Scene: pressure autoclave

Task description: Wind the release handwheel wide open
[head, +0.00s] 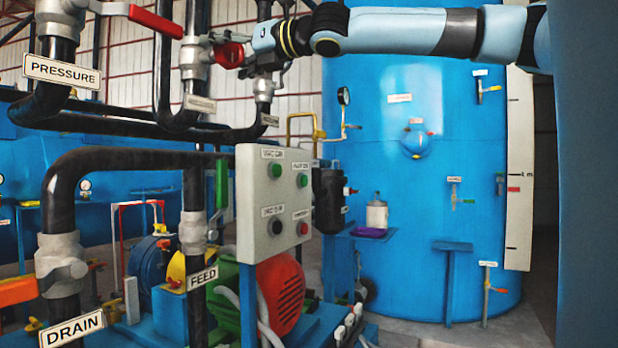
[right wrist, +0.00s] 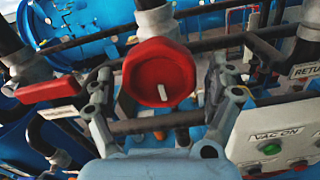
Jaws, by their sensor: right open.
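The red handwheel (head: 229,55) is on the valve among the dark pipes at the upper left of the head view. In the right wrist view the red handwheel (right wrist: 158,73) is large and near the centre, its face with a pale pointer toward the camera. My right gripper (head: 248,58) reaches in from the right, close beside the wheel. In the right wrist view its fingers (right wrist: 160,82) are open, one on each side of the wheel, with visible gaps. I cannot tell how deep the wheel sits between them. My left gripper is not in view.
A red lever (head: 156,20) is on the pipework left of the wheel; it also shows in the right wrist view (right wrist: 50,89). A grey button box (head: 272,205) stands below. Black pipes run close around the valve. The blue tank (head: 430,130) fills the right.

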